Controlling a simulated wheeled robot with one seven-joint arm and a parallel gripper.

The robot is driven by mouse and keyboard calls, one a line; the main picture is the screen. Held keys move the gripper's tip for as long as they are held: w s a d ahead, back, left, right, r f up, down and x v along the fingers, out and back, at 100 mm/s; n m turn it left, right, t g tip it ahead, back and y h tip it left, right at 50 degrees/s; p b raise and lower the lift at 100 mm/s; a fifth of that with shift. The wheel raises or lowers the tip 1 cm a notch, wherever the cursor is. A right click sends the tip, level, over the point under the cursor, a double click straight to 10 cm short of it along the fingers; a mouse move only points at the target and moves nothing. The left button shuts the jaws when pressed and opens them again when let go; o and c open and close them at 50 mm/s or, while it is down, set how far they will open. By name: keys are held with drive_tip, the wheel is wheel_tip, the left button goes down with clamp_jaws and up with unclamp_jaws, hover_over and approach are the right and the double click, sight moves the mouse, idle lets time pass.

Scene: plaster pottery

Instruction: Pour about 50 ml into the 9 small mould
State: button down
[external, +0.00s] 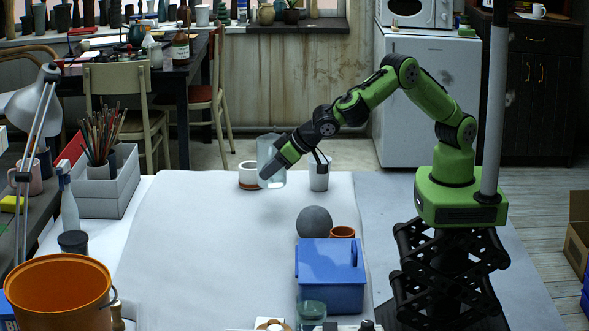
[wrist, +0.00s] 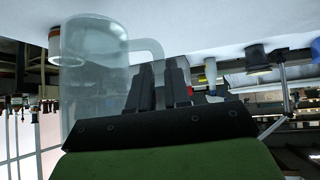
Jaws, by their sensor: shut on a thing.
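My gripper (external: 274,167) is shut on a clear jug (external: 266,148) and holds it above the far part of the white-covered table. In the wrist view, the jug (wrist: 92,70) stands left of my dark gripper fingers (wrist: 165,75), its handle between them. I cannot tell how much liquid it holds. A white cup-shaped piece with a brown base (external: 248,182) stands just left of the jug; it also shows in the wrist view (wrist: 55,45). I cannot tell which piece is the small mould.
A white container (external: 319,178) stands right of the jug. A grey ball (external: 314,222), terracotta pot (external: 342,232), blue caddy (external: 330,275) and glass jar (external: 311,312) are nearer. A brush box (external: 104,195) and orange bucket (external: 60,295) are left. The table's left middle is clear.

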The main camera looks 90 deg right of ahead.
drive_tip(key=w+d+m+p, duration=0.1)
drive_tip(key=w+d+p, duration=0.1)
drive_tip(key=w+p, duration=0.5)
drive_tip(key=shift+h, duration=0.4)
drive_tip(key=f, duration=0.2)
drive_tip(key=w+f+b, duration=0.1)
drive_tip(key=f, duration=0.1)
drive_tip(key=w+f+b, duration=0.1)
drive_tip(key=f, duration=0.1)
drive_tip(key=shift+w+a, duration=0.15)
drive_tip(key=shift+w, duration=0.1)
drive_tip(key=shift+r, duration=0.1)
drive_tip(key=s+d+r+m+t+y+b, duration=0.1)
drive_tip(key=d+r+m+y, duration=0.4)
drive_tip(key=d+r+y, duration=0.4)
drive_tip(key=shift+s+d+m+t+y, duration=0.2)
drive_tip(key=shift+d+m+t+y, duration=0.2)
drive_tip(key=shift+d+y, duration=0.1)
drive_tip(key=shift+d+r+y, duration=0.3)
drive_tip(key=shift+d+r, duration=0.1)
drive_tip(key=shift+r, duration=0.1)
idle(0.5)
